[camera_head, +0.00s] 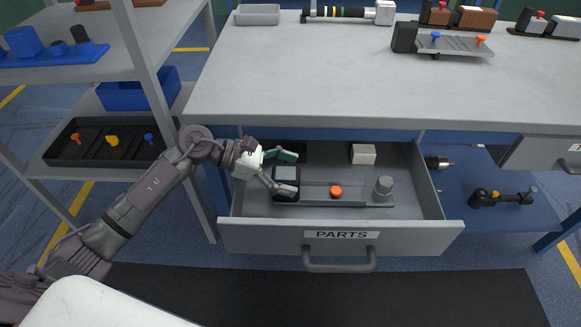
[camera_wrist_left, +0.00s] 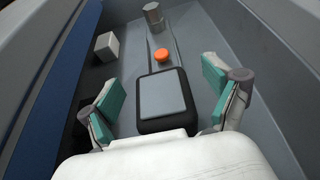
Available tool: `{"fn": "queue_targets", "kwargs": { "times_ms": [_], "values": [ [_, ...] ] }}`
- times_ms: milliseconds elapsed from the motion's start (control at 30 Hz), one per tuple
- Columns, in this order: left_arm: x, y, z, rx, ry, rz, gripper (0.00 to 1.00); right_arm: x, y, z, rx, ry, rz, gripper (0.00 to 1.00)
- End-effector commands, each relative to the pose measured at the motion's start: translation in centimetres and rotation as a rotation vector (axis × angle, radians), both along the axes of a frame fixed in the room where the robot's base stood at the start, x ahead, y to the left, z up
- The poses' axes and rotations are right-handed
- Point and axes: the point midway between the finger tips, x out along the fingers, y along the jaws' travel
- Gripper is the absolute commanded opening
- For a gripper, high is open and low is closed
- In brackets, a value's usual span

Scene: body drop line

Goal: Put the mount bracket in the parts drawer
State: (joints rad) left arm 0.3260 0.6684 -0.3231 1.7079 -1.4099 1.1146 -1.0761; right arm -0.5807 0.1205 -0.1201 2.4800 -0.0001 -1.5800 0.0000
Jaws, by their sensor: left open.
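The parts drawer (camera_head: 340,238) is pulled open below the worktable, with a PARTS label on its front. What looks like the mount bracket (camera_head: 350,194) lies flat on the drawer floor: a grey plate with a black, grey-topped block at its left end, an orange knob and a grey cylinder. My left gripper (camera_head: 286,173) is inside the drawer at that block, open. In the left wrist view the block (camera_wrist_left: 163,98) lies between and ahead of the teal-padded fingers, with gaps on both sides; the knob and cylinder show beyond. My right gripper is not in view.
A white cube (camera_head: 363,155) sits at the drawer's back. The worktable (camera_head: 330,75) above has a clear front; a grey tray (camera_head: 257,14) and several part assemblies stand along its back. A shelf rack with a black tray (camera_head: 92,156) stands left. A second drawer (camera_head: 545,150) is at right.

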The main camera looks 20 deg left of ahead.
Motion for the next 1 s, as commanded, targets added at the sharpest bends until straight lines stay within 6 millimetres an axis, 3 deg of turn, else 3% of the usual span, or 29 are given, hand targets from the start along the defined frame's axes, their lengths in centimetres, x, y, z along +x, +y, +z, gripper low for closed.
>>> {"fn": "queue_targets", "kwargs": {
  "times_ms": [200,500,1000],
  "values": [
    [-1.2,5.0,2.2,0.003,-0.004,0.007,0.89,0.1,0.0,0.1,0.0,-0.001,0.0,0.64],
    [-2.5,9.7,4.4,-0.002,-0.008,0.005,0.89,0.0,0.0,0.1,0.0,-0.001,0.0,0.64],
    [-2.8,10.6,5.0,-0.005,-0.011,0.005,0.89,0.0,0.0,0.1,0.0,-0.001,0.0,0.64]
  ]
}}
